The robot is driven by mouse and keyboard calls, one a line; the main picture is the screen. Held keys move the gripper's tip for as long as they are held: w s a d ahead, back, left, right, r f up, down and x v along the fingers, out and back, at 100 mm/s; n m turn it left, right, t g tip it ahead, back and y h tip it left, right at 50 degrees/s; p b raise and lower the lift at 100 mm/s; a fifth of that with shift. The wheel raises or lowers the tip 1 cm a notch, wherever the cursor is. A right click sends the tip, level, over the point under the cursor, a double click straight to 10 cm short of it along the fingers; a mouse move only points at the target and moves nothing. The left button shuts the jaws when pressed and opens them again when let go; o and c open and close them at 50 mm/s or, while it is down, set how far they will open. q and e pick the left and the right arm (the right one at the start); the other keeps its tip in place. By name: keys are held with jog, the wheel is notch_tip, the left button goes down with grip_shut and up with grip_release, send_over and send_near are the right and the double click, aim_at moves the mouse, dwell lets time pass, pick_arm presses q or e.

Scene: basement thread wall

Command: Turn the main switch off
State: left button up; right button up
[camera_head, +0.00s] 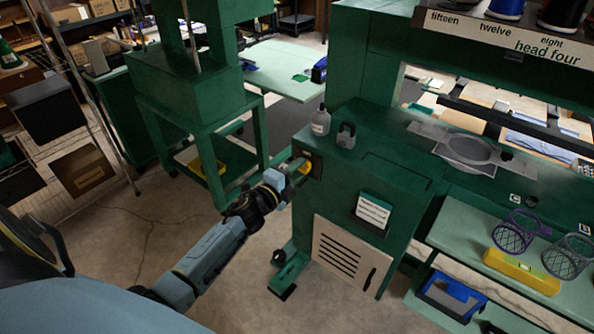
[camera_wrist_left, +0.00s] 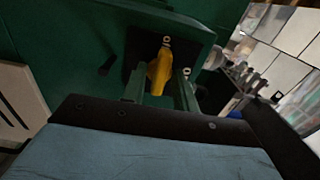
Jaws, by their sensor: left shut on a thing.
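The main switch is a dark plate (camera_head: 313,158) with a yellow handle (camera_head: 305,168) on the left side of the green machine cabinet. In the left wrist view the yellow handle (camera_wrist_left: 158,72) stands out from the dark plate (camera_wrist_left: 178,48), slightly tilted. My left gripper (camera_head: 297,170) reaches in from the left at the switch. In the left wrist view its two fingers (camera_wrist_left: 160,92) stand on either side of the handle and are shut on it. The fingers partly hide the handle's lower end. My right gripper is not in view.
A green stand (camera_head: 205,110) is behind my left arm. Open floor lies below the arm.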

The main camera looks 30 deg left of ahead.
pick_arm(q)
jog(key=o, duration=0.6)
jog(key=s, duration=0.9)
jog(key=s+a, duration=0.1)
jog(key=s, duration=0.3)
jog(key=shift+s, duration=0.25)
jog(key=s+d+f+n+g+y+b, duration=0.15)
jog(key=s+f+n+g, duration=0.3)
jog(key=f, duration=0.95)
jog(key=s+d+f+n+g+b, duration=0.1)
jog(key=s+d+f+n+g, duration=0.3)
jog(key=f, duration=1)
jog(key=s+d+f+n+g, duration=0.1)
jog(key=s+f+n+g, duration=0.1)
jog(key=s+f, duration=0.4)
jog(key=s+d+f+n+g+b, duration=0.1)
jog(key=s+f, duration=0.6)
jog(key=s, duration=0.7)
jog(key=s+d+f+n+g+b, duration=0.1)
jog(key=s+d+f+n+g, duration=0.2)
jog(key=s, duration=0.7)
notch_tip(320, 180, down, 3)
jog(key=shift+d+f+n+g, duration=0.15)
jog(key=shift+n+g, duration=0.8)
jog(key=shift+g, duration=0.3)
